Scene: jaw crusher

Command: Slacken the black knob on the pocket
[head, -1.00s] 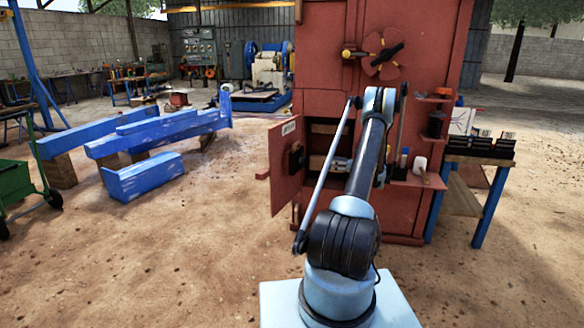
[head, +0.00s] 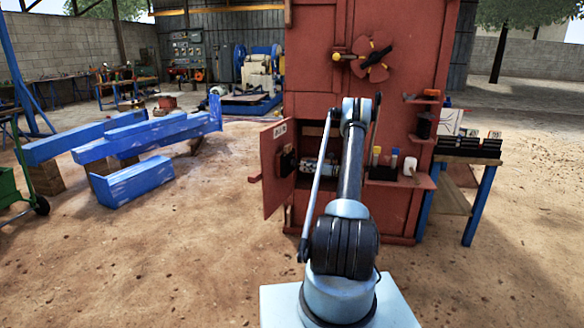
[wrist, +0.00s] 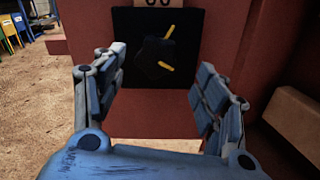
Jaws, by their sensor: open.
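The black knob (wrist: 154,60), with yellow bars sticking out of it, sits on a square black plate (wrist: 127,22) on a red surface in the wrist view. My gripper (wrist: 161,64) is open and empty. Its blue fingers stand on either side of the knob's line, apart from it as far as I can see. In the head view a dark fitting (head: 288,162) shows on the open red door (head: 272,196), below a white label. It seems to be the same plate and knob. My arm hides part of the opening beside it, and my fingertips are not clear there.
The red cabinet (head: 408,205) stands behind my arm, with a fan-shaped handwheel (head: 371,60) above and a small shelf (head: 402,182) of bottles at right. A blue-legged table (head: 478,205) is farther right. Blue beams (head: 140,140) lie at left. Open dirt floor lies in front.

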